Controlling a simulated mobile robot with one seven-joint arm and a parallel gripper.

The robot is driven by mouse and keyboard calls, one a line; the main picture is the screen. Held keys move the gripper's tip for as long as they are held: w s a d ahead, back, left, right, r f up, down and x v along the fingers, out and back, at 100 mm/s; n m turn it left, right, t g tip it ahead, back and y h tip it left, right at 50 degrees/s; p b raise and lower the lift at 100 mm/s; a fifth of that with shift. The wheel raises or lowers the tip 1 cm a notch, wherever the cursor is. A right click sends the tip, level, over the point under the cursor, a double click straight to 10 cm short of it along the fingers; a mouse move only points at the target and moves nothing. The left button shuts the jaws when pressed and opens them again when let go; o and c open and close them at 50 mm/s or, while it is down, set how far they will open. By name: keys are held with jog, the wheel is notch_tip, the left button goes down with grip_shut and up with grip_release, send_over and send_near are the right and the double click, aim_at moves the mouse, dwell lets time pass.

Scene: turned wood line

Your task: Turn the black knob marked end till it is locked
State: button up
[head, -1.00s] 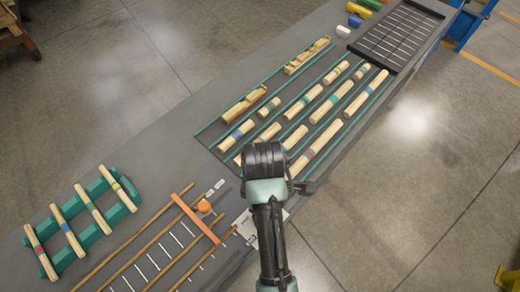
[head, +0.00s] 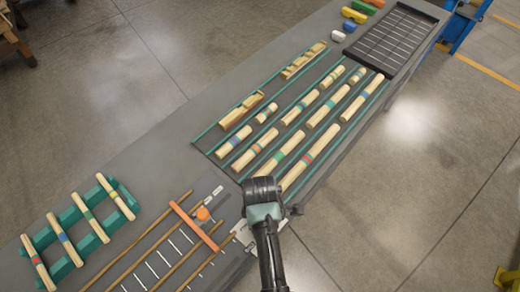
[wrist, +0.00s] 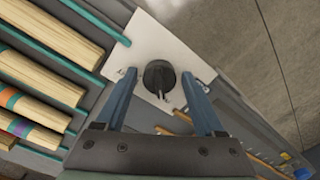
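A round black knob (wrist: 158,75) sits on a white plate (wrist: 165,40) in the wrist view. A small pointer or slot mark on it faces towards the bottom of that picture. No readable "end" marking shows. My gripper (wrist: 159,80) is open, its two blue-grey fingers on either side of the knob with clear gaps; I cannot tell how far above the plate the tips are. In the head view the plate's corner (head: 243,233) shows beside my arm, and the knob is hidden by it.
Turned wood pieces with coloured bands (head: 308,157) lie in rows between green rails behind the plate. An orange crossbar (head: 196,226) with an orange knob (head: 203,214) spans wooden rails to the left. A green rack (head: 90,243) holds several dowels. A black grid tray (head: 395,38) is at the far end.

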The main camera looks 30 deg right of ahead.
grip_shut()
jog(key=shift+r+m+p, duration=0.1)
jog(key=shift+m+p, duration=0.2)
jog(key=shift+m, duration=0.1)
jog(key=m+p, duration=0.1)
jog(key=m, duration=0.1)
jog(key=shift+r+m+p, duration=0.1)
jog(key=shift+m+p, duration=0.25)
jog(key=shift+m, duration=0.05)
jog(key=m+p, duration=0.2)
jog(key=m, duration=0.3)
jog(key=m+p, duration=0.1)
jog(key=m, duration=0.3)
jog(key=shift+a+m+p, duration=0.1)
jog(key=shift+m+p, duration=0.3)
jog(key=shift+w+m+p, duration=0.1)
jog(key=shift+m+p, duration=0.4)
jog(key=shift+m, duration=1.7)
jog(key=shift+o, duration=1.3)
grip_release()
